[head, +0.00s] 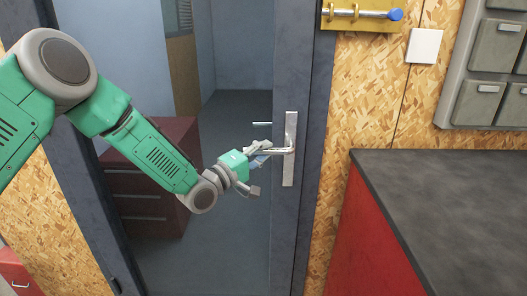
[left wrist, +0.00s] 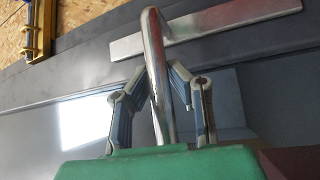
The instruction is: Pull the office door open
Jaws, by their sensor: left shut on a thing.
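The office door is a dark grey frame around a large glass pane (head: 240,220), and it looks closed. Its silver lever handle (head: 277,151) sticks out to the left from a tall plate (head: 290,165) on the door's right side. My left gripper (head: 262,153) is at the lever. In the left wrist view the lever (left wrist: 157,75) runs between the two fingers of the left gripper (left wrist: 160,95), which are shut on it. The lever looks about level. My right gripper is not in view.
A dark counter (head: 440,200) with a red side stands at the right. Grey bins (head: 495,55) and a white switch plate (head: 424,46) are on the chipboard wall. A yellow bolt latch (head: 362,14) is above. A brown drawer cabinet (head: 150,190) shows behind the glass.

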